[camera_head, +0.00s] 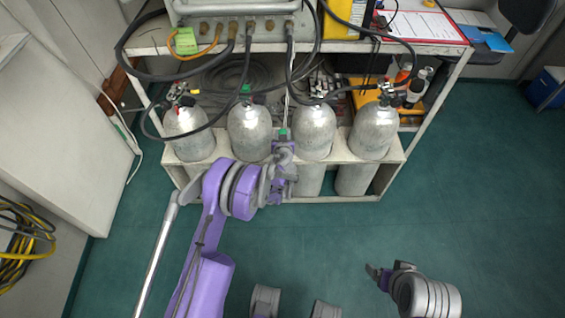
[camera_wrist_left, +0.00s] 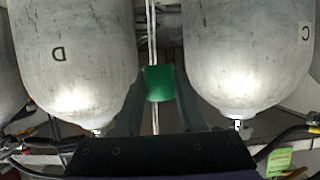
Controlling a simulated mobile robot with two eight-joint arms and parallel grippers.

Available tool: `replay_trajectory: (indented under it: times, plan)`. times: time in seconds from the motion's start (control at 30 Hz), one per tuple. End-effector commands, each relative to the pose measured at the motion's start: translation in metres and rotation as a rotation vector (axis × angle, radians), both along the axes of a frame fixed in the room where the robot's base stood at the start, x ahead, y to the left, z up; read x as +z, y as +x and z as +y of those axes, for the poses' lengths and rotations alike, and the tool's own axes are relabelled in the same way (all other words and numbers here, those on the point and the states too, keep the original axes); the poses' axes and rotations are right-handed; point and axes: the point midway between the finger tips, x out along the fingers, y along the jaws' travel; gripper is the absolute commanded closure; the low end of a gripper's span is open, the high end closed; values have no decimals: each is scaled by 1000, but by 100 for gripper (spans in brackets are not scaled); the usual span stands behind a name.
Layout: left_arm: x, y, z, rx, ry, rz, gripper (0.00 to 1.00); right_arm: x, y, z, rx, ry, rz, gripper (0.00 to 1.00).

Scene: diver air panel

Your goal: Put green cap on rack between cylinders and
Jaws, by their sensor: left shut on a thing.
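The green cap (camera_head: 283,133) is between the fingers of my left gripper (camera_head: 284,146), which is shut on it. The cap also shows in the left wrist view (camera_wrist_left: 158,83), between two cylinders marked D (camera_wrist_left: 75,50) and C (camera_wrist_left: 245,50). In the head view the cap is in front of the gap between the second cylinder (camera_head: 249,128) and the third cylinder (camera_head: 315,130). The rack (camera_head: 396,158) holds the grey cylinders in a row. I cannot tell whether the cap touches the rack. My right gripper (camera_head: 377,277) is low on the right, away from the rack.
Dark hoses (camera_head: 150,48) hang over the cylinders from the panel box (camera_head: 240,20) on the shelf. Bottles (camera_head: 415,88) stand behind at the right. A yellow cable coil (camera_head: 22,245) is at the left wall. The green floor (camera_head: 480,190) at the right is clear.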

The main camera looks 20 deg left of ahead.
Motion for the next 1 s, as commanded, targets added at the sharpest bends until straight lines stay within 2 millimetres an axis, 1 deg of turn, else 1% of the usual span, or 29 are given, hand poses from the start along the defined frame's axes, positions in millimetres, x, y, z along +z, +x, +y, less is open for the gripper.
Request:
replay_trajectory:
  times: [0.03, 0.1, 0.2, 0.43, 0.5, 0.67, 0.9, 1.0]
  plan:
    - [-22, 6, 3, 1, 0, 2, 100, -12, 1, 0, 0, 0, 4, 18]
    - [-35, 11, 5, 0, 1, 1, 100, -17, 1, 0, 0, 0, 6, 18]
    - [-49, 14, 6, -1, 1, 0, 100, -21, 1, 0, 0, 0, 7, 18]
    - [-91, 15, 6, -2, 1, 0, 100, -31, 2, 0, 0, 0, 11, 18]
    - [-100, 15, 6, -3, 1, 0, 100, -33, 2, 0, 0, 0, 12, 18]
    - [-110, 15, 6, -2, 0, -1, 100, -36, 2, 0, 0, 0, 13, 18]
    - [-142, 15, 6, -2, 0, 0, 100, -45, 3, 0, 0, 0, 16, 18]
    - [-144, 15, 6, -2, 0, -1, 100, -45, 3, 0, 0, 0, 16, 18]
